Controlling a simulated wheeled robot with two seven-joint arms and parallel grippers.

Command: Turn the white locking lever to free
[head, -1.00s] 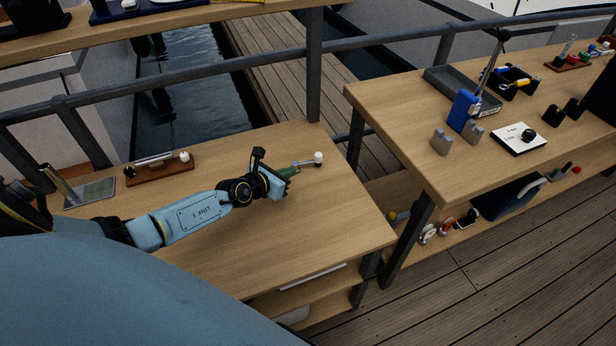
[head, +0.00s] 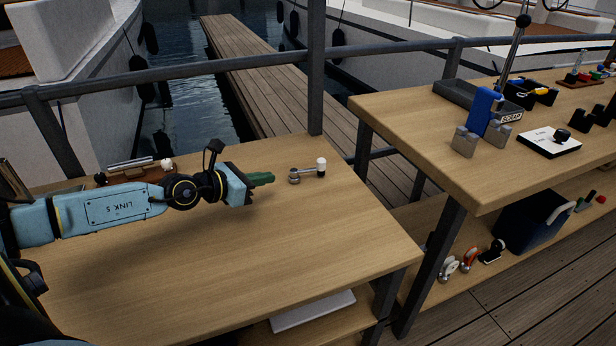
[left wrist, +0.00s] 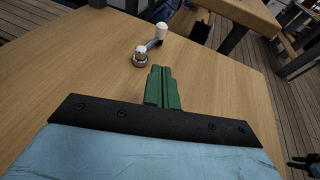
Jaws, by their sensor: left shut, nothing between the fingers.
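The locking lever (head: 309,173) is a short metal arm on a round metal pivot, with a white knob (head: 321,162) at its right end. It stands near the back right of the wooden table. In the left wrist view the lever (left wrist: 152,44) points away and to the right from its pivot, beyond my fingertips. My left gripper (head: 264,179) is shut and empty, its green fingers together, left of the pivot with a small gap. It also shows in the left wrist view (left wrist: 163,86).
A brown board (head: 135,172) with a metal bar and white ball lies behind my left arm. A second bench (head: 440,130) to the right holds a blue device (head: 485,111) and a grey tray (head: 470,94). A railing runs behind. The table's front right is clear.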

